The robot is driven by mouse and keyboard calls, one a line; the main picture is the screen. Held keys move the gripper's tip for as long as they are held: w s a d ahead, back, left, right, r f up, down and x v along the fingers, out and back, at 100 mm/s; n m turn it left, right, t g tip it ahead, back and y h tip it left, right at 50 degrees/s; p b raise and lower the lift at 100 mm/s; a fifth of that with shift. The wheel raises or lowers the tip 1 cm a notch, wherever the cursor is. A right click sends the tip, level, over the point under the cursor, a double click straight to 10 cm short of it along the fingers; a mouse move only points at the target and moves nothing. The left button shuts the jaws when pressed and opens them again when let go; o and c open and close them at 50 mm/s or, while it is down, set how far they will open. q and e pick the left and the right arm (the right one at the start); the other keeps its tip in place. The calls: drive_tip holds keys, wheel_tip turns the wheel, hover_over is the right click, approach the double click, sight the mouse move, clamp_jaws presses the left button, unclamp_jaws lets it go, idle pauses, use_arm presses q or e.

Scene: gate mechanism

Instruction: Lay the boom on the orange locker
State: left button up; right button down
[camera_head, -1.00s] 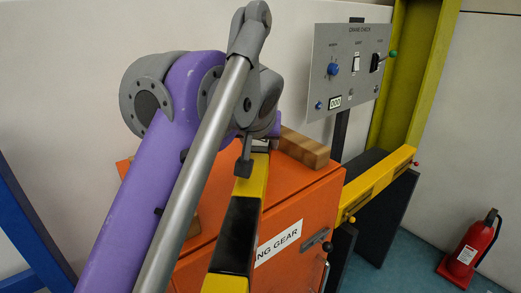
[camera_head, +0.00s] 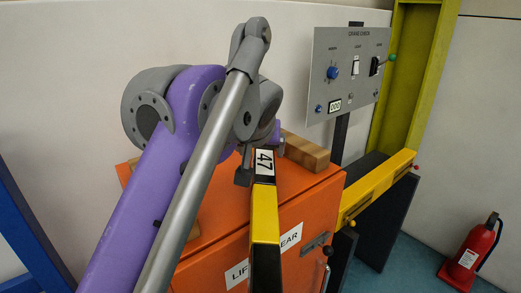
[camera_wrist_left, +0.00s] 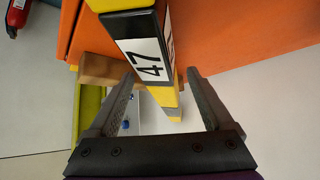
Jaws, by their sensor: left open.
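The boom (camera_head: 265,222) is a yellow and black bar with a white "47" label near its far end. It passes in front of the orange locker (camera_head: 318,212) and over its top edge. Whether it touches the locker is hard to tell. My left gripper (camera_head: 260,160) is open at the boom's labelled end. In the left wrist view, its fingers (camera_wrist_left: 160,75) are spread on either side of the boom (camera_wrist_left: 133,28), with gaps visible. The locker (camera_wrist_left: 235,30) also shows there. My right gripper is out of view.
A wooden block (camera_head: 305,150) lies on the locker top at the right; another is partly hidden behind my arm. A grey control panel (camera_head: 347,75) stands behind. A yellow beam (camera_head: 378,188) extends to the right of the locker. A red extinguisher (camera_head: 468,253) stands on the floor.

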use_arm(q)
drive_tip(key=p+v, duration=0.2)
drive_tip(key=v, duration=1)
